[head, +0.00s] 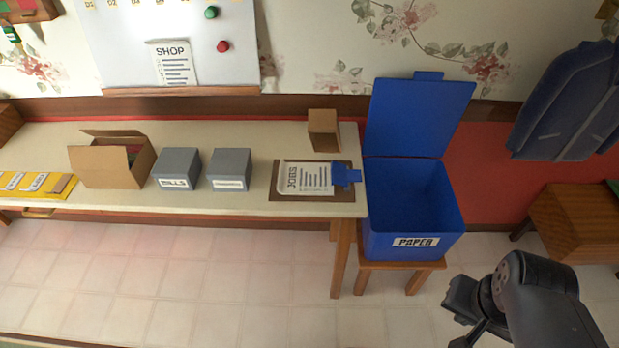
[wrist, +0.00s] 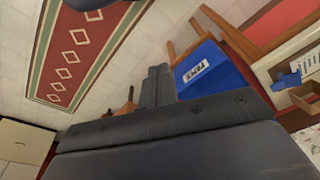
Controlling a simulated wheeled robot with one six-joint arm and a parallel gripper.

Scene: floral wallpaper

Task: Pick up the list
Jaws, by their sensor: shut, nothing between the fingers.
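Two sheets look like lists. A white sheet headed SHOP (head: 173,64) is on the whiteboard (head: 120,25) at the back wall. A white sheet headed JOBS (head: 305,178) lies on a brown clipboard (head: 312,196) with a blue clip (head: 346,176), at the right end of the table. My gripper (wrist: 157,88) is shut and empty, its fingers together in the wrist view. In the head view my gripper (head: 460,300) is at the lower right, over the floor and well apart from both sheets.
An open blue bin labelled PAPER (head: 412,215) stands on a stool (head: 410,272) right of the table (head: 240,135). Grey boxes (head: 178,168), an open cardboard box (head: 112,165) and a small brown box (head: 323,130) stand on the table. Tiled floor (head: 190,270) in front is clear.

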